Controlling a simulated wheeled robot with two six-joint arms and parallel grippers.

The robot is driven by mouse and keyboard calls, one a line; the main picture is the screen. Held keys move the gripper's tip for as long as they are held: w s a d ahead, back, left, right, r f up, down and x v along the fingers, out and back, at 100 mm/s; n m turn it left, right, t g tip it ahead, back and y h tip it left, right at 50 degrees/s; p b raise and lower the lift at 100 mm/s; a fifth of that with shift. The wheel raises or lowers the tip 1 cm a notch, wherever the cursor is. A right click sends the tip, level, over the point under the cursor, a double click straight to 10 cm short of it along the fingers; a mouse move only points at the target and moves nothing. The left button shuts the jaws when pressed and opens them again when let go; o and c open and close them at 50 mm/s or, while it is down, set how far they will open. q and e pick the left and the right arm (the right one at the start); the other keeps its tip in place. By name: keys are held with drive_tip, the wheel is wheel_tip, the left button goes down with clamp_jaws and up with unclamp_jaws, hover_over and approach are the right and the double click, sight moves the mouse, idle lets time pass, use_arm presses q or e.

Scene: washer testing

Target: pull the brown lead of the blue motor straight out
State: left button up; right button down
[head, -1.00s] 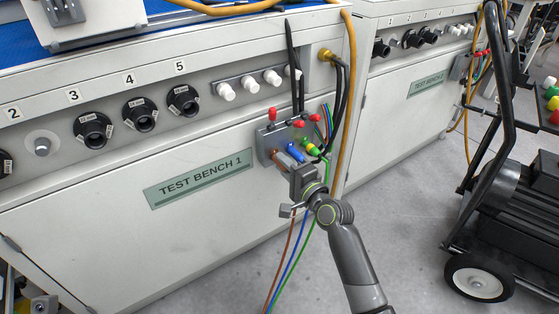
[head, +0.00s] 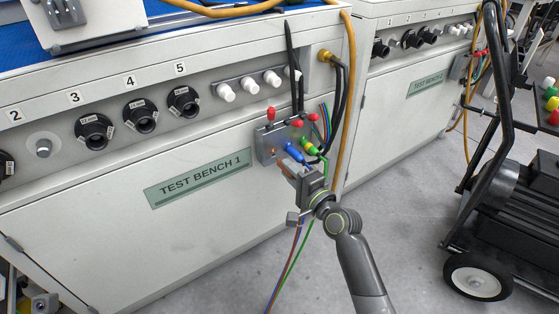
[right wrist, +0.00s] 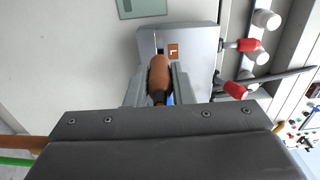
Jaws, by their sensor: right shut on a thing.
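My right gripper (head: 288,170) is shut on the brown plug (right wrist: 159,75) of the brown lead. It holds the plug in front of the grey socket box (head: 264,145) on Test Bench 1. The brown socket (head: 273,151) shows uncovered, with the plug apart from it; it also shows in the right wrist view (right wrist: 173,50). The blue plug (head: 295,153) and the green-yellow plug (head: 310,147) sit in the box to the right. The brown lead (head: 284,262) hangs below my gripper. My left gripper is not in view.
A yellow hose (head: 349,100) runs down the bench's right edge. A black cart (head: 490,200) stands at the right. The floor (head: 415,210) between bench and cart is clear.

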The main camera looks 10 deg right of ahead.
drive_tip(key=shift+s+d, duration=0.25)
drive_tip(key=shift+s, duration=0.35)
drive_tip(key=shift+s, duration=0.2)
